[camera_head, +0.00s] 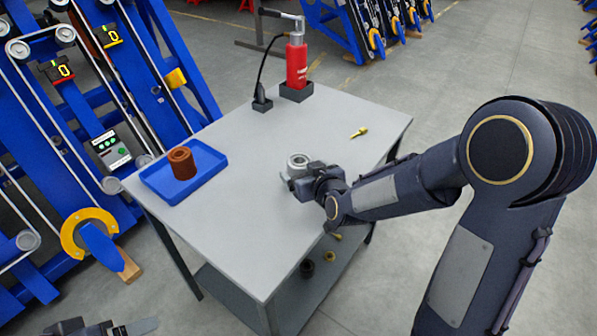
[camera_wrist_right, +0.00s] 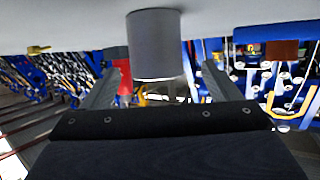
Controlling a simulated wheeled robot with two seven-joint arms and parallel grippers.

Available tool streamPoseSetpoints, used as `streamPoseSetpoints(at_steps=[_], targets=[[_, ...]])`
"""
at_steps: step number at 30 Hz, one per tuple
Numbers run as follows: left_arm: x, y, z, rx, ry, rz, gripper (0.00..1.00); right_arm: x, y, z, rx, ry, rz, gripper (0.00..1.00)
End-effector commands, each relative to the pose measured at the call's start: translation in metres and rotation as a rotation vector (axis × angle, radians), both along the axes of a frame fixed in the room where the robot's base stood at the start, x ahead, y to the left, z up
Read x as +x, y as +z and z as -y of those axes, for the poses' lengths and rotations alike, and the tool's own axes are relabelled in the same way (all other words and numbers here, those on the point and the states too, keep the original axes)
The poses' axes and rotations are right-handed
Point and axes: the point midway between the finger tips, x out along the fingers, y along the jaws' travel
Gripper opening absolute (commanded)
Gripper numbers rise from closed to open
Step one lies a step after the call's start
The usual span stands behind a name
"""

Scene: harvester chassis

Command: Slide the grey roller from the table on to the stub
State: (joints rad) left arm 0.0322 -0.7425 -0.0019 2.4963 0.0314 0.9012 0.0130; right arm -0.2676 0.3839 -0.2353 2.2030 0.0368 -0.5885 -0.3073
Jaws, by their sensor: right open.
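The grey roller (camera_head: 298,160) stands upright on the table near its right edge. My right gripper (camera_head: 300,175) is open at table height, with its fingers reaching toward the roller. In the right wrist view, which is upside down, the grey roller (camera_wrist_right: 154,45) shows between the two spread fingers of the right gripper (camera_wrist_right: 155,90); I cannot tell whether they touch it. The blue chassis (camera_head: 75,100) at the left carries several pale rollers; I cannot pick out a bare stub with certainty. My left gripper (camera_head: 120,328) shows only partly at the bottom left edge.
A blue tray (camera_head: 212,172) with a brown roller (camera_head: 182,163) sits at the table's left. A red bottle-shaped tool (camera_head: 297,65) and a black holder (camera_head: 262,102) stand at the back. A brass fitting (camera_head: 359,132) lies at right. The table (camera_head: 245,225) is clear in front.

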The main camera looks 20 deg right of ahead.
Motion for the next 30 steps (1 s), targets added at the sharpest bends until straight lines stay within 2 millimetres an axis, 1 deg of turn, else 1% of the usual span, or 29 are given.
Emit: streamPoseSetpoints(at_steps=[5, 6, 9, 12, 17, 20, 30], targets=[[0.000, 0.003, 0.000, 0.000, 0.000, 0.000, 0.83, 0.028, -0.003, 0.000, -0.001, -0.001, -0.001, 0.83], [0.000, 0.002, 0.000, 0.000, 0.000, 0.000, 0.83, 0.033, -0.007, -0.001, 0.000, 0.000, -0.001, 0.83], [0.000, 0.002, 0.000, 0.000, 0.000, 0.000, 0.83, 0.042, -0.010, -0.003, 0.000, 0.001, -0.001, 0.83], [0.000, 0.002, 0.000, 0.000, 0.000, 0.000, 0.83, 0.045, -0.011, -0.003, 0.000, 0.001, 0.000, 0.83], [0.000, 0.002, 0.000, 0.000, 0.000, 0.000, 0.83, 0.045, -0.011, -0.003, 0.001, 0.001, 0.000, 0.83], [0.000, 0.002, 0.000, 0.000, 0.000, 0.000, 0.83, 0.045, -0.011, -0.003, 0.001, 0.001, 0.000, 0.72], [0.000, 0.002, 0.000, 0.000, 0.000, 0.000, 0.83, 0.045, -0.011, -0.003, 0.001, 0.001, -0.001, 0.28]])
